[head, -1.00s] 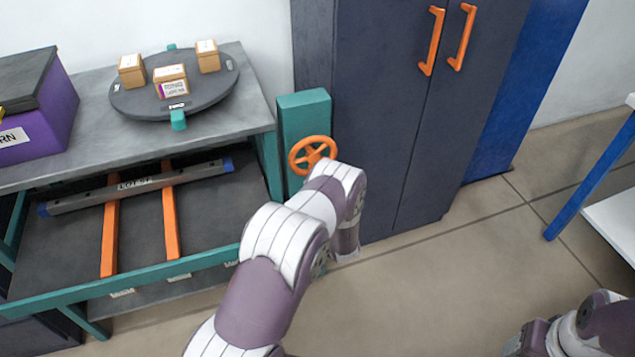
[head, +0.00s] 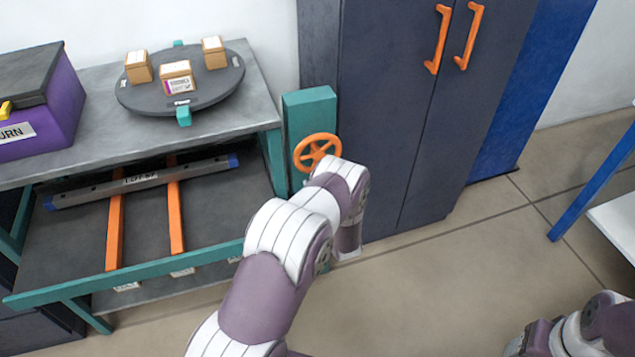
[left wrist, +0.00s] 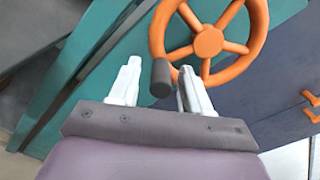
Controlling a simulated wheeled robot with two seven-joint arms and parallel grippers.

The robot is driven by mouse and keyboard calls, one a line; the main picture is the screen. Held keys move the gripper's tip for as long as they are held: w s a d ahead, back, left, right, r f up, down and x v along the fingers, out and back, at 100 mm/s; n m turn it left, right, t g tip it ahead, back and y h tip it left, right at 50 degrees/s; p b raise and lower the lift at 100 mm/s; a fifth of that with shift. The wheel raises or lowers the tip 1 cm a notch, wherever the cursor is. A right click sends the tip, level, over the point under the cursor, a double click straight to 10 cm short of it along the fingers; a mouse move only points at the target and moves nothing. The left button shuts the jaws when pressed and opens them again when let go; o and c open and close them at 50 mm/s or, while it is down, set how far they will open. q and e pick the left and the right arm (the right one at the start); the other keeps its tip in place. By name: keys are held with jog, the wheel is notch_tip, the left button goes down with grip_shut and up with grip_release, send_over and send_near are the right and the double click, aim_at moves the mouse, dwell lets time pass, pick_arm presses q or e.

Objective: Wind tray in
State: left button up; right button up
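The tray (head: 62,241) is a dark shelf with a teal front bar, standing out under the grey bench. It carries two orange rails and a grey labelled bar. An orange handwheel (head: 318,150) sits on a teal post (head: 309,113) at the bench's right end. In the left wrist view the handwheel (left wrist: 209,41) is close ahead, with its dark knob (left wrist: 161,78) between the fingers of my left gripper (left wrist: 158,86). These fingers are apart, with a visible gap on the knob's left. In the head view my arm hides this gripper. My right arm's end is at bottom right; its fingers cannot be made out.
A round turntable (head: 143,101) with small boxes stands on the bench (head: 229,124), beside a purple bin (head: 52,118). A dark cabinet (head: 388,130) with orange handles stands close right of the post. Floor is clear between the cabinet and a blue-legged table (head: 592,185).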

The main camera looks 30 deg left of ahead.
pick_arm(q)
jog(key=shift+d, duration=0.1)
jog(key=v, duration=1.2)
jog(key=shift+s+d+p, duration=0.2)
jog(key=shift+p, duration=0.15)
